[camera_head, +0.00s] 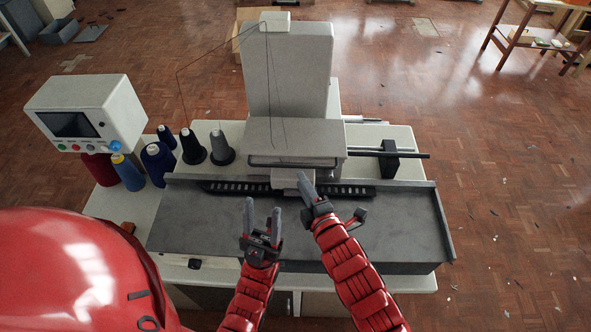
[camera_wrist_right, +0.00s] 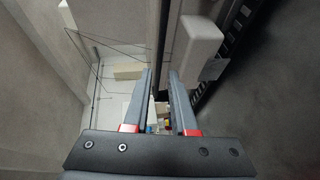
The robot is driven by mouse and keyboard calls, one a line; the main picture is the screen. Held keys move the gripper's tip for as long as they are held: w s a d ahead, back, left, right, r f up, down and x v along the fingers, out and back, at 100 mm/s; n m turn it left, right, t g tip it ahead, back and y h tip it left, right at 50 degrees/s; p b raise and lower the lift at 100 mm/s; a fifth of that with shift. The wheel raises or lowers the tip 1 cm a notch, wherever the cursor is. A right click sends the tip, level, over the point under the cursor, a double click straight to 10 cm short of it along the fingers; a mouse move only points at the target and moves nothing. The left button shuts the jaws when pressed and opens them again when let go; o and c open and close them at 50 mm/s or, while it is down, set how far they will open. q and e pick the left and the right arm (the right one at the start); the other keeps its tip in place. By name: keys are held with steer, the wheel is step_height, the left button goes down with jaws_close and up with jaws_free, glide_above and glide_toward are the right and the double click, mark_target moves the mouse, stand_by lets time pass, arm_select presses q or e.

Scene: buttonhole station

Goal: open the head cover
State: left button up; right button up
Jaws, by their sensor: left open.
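The grey head cover (camera_head: 280,130) is a boxy panel on the front of the upright machine head, and it looks closed. A thin dark bar (camera_head: 265,163) runs along its lower front edge. My right gripper (camera_head: 307,182) is close in front of this edge, near its right half. In the right wrist view its two fingers (camera_wrist_right: 160,75) are apart with nothing clasped between them. A dark edge or bar runs just beyond the tips; contact cannot be told. My left gripper (camera_head: 263,208) is open and empty above the grey work plate, left of the right one.
The dark work plate (camera_head: 200,222) fills the table front. Several thread cones (camera_head: 190,148) and a control box (camera_head: 85,112) stand at left. A thin wire thread guide rises beside the head. A dark rod (camera_head: 410,155) sticks out at right.

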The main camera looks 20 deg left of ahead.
mark_target(294, 167)
steer(key=p+x, duration=0.1)
steer(key=x, duration=0.4)
steer(key=shift+r+p, duration=0.2)
steer(key=shift+p, duration=0.1)
steer(key=shift+w+a+f, duration=0.25)
steer(key=shift+w, duration=0.1)
steer(key=shift+c, duration=0.3)
jaws_close()
stand_by(0.6)
